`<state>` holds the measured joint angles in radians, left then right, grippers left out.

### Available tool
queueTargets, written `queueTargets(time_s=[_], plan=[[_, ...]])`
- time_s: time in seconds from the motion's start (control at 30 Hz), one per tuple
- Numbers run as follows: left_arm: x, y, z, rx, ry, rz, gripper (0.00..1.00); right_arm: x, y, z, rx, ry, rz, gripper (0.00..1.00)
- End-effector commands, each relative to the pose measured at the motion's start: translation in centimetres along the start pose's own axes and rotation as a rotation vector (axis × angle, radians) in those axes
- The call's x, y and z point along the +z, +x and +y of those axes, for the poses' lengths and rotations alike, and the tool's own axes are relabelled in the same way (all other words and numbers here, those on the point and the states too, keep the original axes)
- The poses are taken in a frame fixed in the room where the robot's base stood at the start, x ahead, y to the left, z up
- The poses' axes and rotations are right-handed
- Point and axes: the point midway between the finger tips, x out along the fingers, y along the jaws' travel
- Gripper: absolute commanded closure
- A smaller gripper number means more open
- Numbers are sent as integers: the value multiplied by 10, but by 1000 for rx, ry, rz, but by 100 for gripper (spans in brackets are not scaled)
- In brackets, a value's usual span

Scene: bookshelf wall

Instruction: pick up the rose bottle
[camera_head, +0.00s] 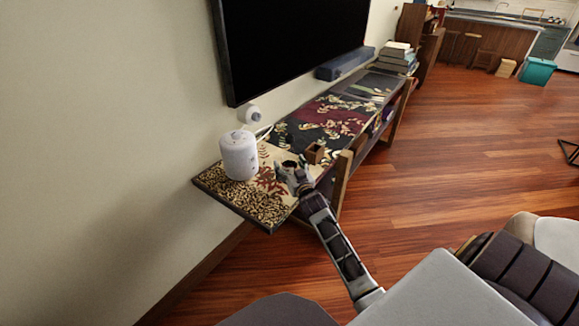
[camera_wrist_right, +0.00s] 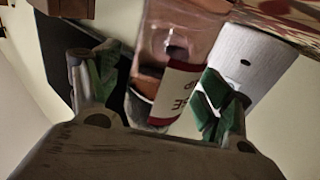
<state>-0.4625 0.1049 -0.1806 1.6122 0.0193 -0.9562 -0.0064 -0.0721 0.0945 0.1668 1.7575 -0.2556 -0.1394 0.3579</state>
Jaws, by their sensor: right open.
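The rose bottle (camera_wrist_right: 180,45) shows in the right wrist view as a clear, pinkish bottle with a red and white label. It stands between the two spread fingers of my right gripper (camera_wrist_right: 152,92), nearer the finger on the right of that picture. The fingers have green pads and are open; I cannot tell whether either touches the bottle. In the head view my right gripper (camera_head: 289,174) is at the front edge of the long shelf top, and the bottle is hard to make out there. My left gripper is not in view.
A white canister (camera_head: 239,155) stands close by, on the near end of the patterned shelf top (camera_head: 262,207). A small brown wooden box (camera_head: 315,153) sits just beyond my right gripper. A wall screen (camera_head: 290,45) hangs above. Books (camera_head: 396,58) are stacked at the far end.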

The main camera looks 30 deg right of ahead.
Motion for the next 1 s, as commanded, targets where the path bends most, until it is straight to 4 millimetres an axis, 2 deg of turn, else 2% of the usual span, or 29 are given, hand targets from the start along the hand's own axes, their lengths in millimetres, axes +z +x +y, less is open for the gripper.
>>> queueTargets(time_s=[0.2, 0.23, 0.7, 1.0], plan=[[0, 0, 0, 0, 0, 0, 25, 0, 0, 0, 0, 0, 0, 21], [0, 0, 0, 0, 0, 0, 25, 0, 0, 0, 0, 0, 0, 23], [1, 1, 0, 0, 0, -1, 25, 0, 0, 0, 0, 0, 0, 84], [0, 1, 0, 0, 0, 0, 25, -2, 0, 0, 0, 0, 3, 86]])
